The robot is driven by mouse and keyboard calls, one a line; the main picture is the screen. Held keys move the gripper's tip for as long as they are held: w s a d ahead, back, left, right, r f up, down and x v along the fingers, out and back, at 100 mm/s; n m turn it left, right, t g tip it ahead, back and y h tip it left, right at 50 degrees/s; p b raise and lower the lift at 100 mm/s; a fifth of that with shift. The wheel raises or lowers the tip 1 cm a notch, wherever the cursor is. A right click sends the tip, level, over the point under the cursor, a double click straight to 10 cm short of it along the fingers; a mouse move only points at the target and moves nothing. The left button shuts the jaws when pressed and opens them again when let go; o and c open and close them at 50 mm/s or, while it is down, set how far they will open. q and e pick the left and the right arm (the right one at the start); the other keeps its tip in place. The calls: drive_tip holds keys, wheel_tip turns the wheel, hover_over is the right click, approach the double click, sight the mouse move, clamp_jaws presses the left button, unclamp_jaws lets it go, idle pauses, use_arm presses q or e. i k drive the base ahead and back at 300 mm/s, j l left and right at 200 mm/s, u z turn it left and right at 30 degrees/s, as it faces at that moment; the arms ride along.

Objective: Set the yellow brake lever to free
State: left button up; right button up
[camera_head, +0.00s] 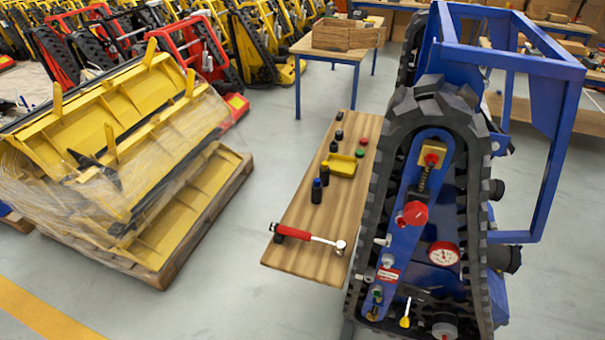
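The blue tracked carrier (425,190) stands at the right, with its black rubber track (372,225) around a blue side plate. A small yellow lever (405,320), which looks like the brake lever, is low on the side of the carrier, near the bottom edge of the view. It points up with a slight tilt. Any label for its positions is too small to read. Neither of my grippers is in view.
A wooden bench top (300,225) left of the carrier holds a red-handled tool (310,237), a yellow tray (342,165) and several bottles. A red knob (412,214) and a gauge (443,254) sit above the lever. Wrapped yellow parts (120,160) stand left, with clear floor between.

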sight(405, 323)
drive_tip(key=k+l+z, duration=0.25)
drive_tip(key=k, duration=0.15)
drive_tip(key=k+l+z, duration=0.25)
drive_tip(key=k, duration=0.2)
drive_tip(key=i+j+u, duration=0.2)
drive_tip(key=j, duration=0.3)
drive_tip(key=i+j+u, duration=0.25)
drive_tip(key=i+j, duration=0.15)
